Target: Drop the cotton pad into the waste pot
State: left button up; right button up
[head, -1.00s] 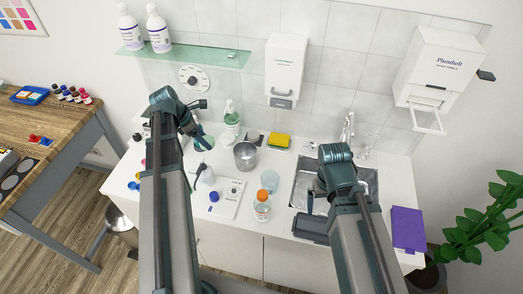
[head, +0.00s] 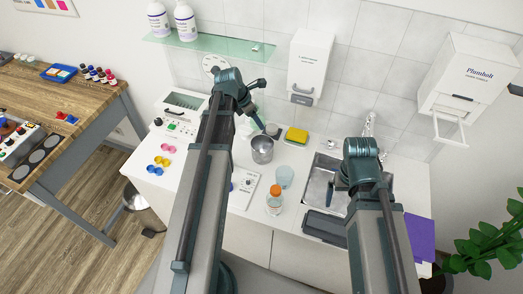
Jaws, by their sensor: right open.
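A grey metal pot (head: 262,150), which looks like the waste pot, stands upright on the white counter, right of my left arm. I cannot make out a cotton pad; it may be hidden behind my arms or too small to tell. My right gripper (head: 331,193) is over the sink area, right of the pot and apart from it. It is open, and I see nothing in it.
A blue cup (head: 284,176) and an orange-capped bottle (head: 274,203) stand in front of the pot. The sink (head: 321,179) is to the right, a white device (head: 185,108) to the left. A metal bin (head: 134,197) stands on the floor.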

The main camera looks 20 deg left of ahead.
pick_arm(q)
jog(key=shift+f+b, duration=2.55)
jog(key=shift+f, duration=0.25)
jog(key=o, duration=1.3)
jog(key=shift+c, duration=0.2)
jog(key=shift+r, duration=0.15)
jog(key=p, duration=1.3)
send_near(255, 129)
jog(key=shift+w+a+r, duration=0.35)
jog(key=shift+a+r, duration=0.15)
jog(key=shift+a, duration=0.3)
jog(key=shift+f, duration=0.1)
